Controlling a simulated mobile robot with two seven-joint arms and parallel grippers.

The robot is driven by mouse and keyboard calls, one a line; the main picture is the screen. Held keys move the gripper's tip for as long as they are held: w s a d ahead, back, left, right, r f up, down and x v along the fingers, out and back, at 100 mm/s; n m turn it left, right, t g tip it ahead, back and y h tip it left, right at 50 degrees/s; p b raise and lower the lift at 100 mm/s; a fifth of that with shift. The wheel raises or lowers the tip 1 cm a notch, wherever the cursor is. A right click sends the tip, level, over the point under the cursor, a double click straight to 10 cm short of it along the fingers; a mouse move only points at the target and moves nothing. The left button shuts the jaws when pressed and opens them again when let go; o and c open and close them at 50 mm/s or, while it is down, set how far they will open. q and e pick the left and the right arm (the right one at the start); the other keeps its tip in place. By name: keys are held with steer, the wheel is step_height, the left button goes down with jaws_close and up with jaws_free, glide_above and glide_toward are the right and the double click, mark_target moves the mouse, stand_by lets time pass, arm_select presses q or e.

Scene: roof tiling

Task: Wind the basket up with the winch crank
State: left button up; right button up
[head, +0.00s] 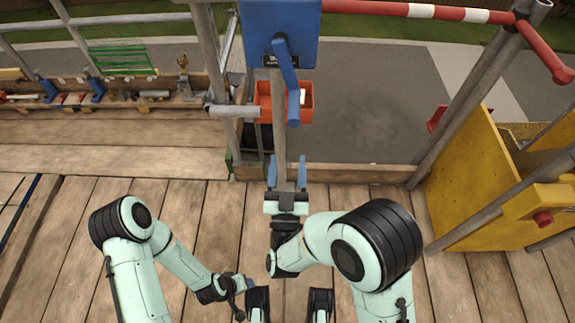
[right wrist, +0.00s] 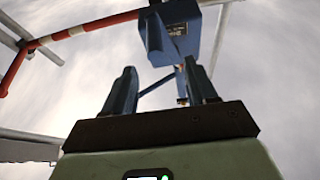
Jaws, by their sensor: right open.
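The blue winch box (head: 262,35) is mounted at the top centre of the head view. Its blue crank arm (head: 286,65) points down, with a blue handle (head: 293,108) at the lower end. The orange-red basket (head: 305,103) is behind the handle and post, partly hidden. My right gripper (head: 287,172) is open and empty, below the handle and apart from it. The right wrist view shows its spread fingers (right wrist: 160,88) with the winch box (right wrist: 200,35) beyond them. My left gripper (head: 240,287) is low at the centre left; its fingers are unclear.
A grey post runs down below the winch. A red-white rail (head: 425,12) crosses the top right. A yellow panel (head: 475,185) and slanting poles stand at right. A shelf with tools (head: 150,97) is at left. The plank floor (head: 190,200) is largely clear.

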stand_by(0.3)
